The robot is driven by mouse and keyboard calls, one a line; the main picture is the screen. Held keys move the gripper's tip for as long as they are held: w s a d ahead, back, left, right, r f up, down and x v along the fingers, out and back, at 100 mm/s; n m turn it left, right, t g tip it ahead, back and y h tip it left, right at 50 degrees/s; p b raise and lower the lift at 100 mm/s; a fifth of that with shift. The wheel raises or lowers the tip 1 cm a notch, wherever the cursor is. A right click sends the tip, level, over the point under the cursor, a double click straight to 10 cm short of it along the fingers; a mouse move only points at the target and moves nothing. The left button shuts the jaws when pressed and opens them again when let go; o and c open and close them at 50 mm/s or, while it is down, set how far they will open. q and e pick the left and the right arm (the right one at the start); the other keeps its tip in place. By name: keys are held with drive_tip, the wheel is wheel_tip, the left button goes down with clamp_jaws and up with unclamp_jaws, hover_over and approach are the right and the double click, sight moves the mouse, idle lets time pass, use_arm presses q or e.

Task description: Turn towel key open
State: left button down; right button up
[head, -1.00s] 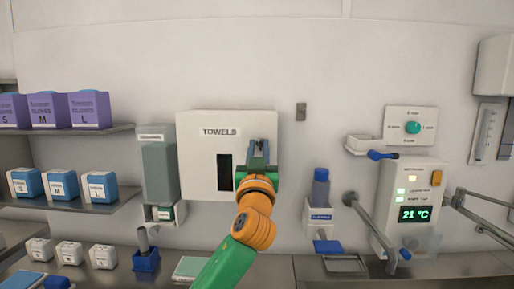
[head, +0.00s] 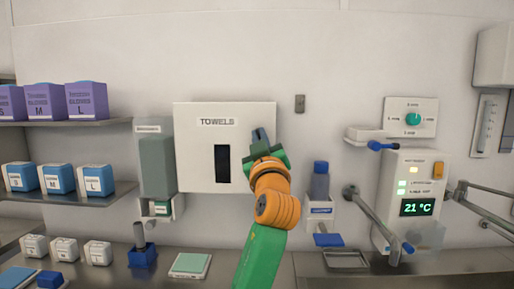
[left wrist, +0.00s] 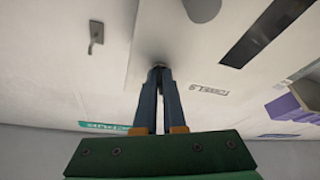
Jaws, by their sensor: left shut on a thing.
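The white towel dispenser (head: 200,150), labelled "TOWELS", hangs on the wall with a dark slot (head: 222,164) in its front. My left gripper (head: 259,136) is at the right part of the dispenser's front. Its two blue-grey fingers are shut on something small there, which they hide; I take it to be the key. In the left wrist view the fingertips (left wrist: 159,70) meet at the pale dispenser face, with the upside-down TOWELS label (left wrist: 209,91) to their right. The key's turned angle cannot be made out. My right gripper is not in view.
A soap dispenser (head: 157,160) hangs close left of the towel box. A blue-capped bottle (head: 320,182) stands in a wall holder to the right. Glove boxes (head: 86,100) fill the left shelves.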

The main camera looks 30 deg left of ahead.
use_arm(q)
drive_tip(key=n+g, duration=0.1)
drive_tip(key=n, duration=0.1)
drive_tip(key=n+y, duration=0.1)
drive_tip(key=shift+d+r+n+g, duration=0.1)
drive_tip(key=shift+r+n+g, duration=0.05)
drive_tip(key=shift+n+g, duration=0.25)
drive_tip(key=n, duration=0.1)
drive_tip(key=n+g+p, duration=0.1)
drive_tip(key=n, duration=0.1)
drive_tip(key=shift+r+n, duration=0.2)
drive_tip(key=shift+n, duration=0.1)
drive_tip(key=n+g+p, duration=0.1)
drive_tip(key=n+p, duration=0.1)
drive_tip(key=n+g+p, duration=0.1)
drive_tip(key=n, duration=0.2)
drive_tip(key=shift+r+n+g+p, duration=0.1)
drive_tip(key=shift+n+g+p, duration=0.2)
drive_tip(key=shift+p, duration=0.05)
drive_tip(key=shift+d+n+g+h+p, duration=0.1)
drive_tip(key=shift+n+g+h+p, duration=0.2)
drive_tip(key=shift+n+p, duration=0.7)
drive_tip(key=shift+n, duration=0.4)
